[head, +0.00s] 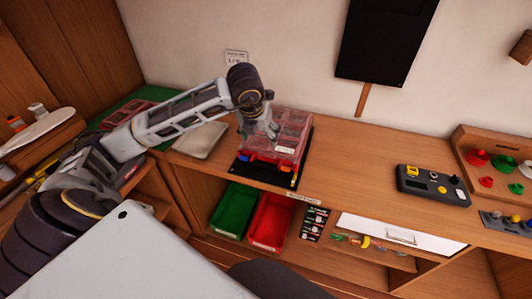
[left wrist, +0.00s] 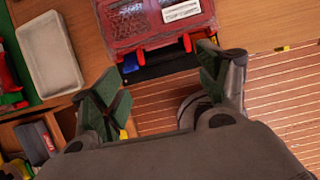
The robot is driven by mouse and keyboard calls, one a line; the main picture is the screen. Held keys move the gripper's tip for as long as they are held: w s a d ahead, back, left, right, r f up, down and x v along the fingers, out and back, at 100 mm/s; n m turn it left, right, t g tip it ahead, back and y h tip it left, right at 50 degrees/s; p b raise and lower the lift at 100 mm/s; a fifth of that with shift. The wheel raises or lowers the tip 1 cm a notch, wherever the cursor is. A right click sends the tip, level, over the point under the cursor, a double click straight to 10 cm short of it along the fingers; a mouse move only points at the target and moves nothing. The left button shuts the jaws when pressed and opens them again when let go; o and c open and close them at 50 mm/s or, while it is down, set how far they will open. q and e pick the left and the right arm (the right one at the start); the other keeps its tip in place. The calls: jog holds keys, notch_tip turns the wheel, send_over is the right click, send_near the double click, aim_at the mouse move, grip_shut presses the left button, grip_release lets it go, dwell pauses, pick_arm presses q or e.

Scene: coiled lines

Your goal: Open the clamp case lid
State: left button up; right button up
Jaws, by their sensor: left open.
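The clamp case (head: 291,135) is a see-through reddish box with a white label, on a black mat (head: 248,174) on the wooden worktop. Its lid looks shut. In the left wrist view the clamp case (left wrist: 150,20) is at the top centre, with a red handle and blue and yellow bits along its near edge. My left gripper (head: 271,131) is open and empty, above the left part of the case in the head view. In the left wrist view its green-padded fingers (left wrist: 158,70) are spread below the case's near edge. My right gripper is not in view.
A pale tray (head: 201,139) is left of the case; it also shows in the left wrist view (left wrist: 49,55). Green (head: 234,208) and red (head: 270,219) bins sit on the shelf below. A grey control box (head: 432,184) stands right. The worktop between is clear.

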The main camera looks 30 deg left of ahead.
aim_at(267, 154)
pick_arm(q)
jog(key=shift+f, duration=0.15)
jog(key=shift+p+x, duration=1.1)
jog(key=shift+x, duration=5.7)
jog(key=shift+d, duration=0.1)
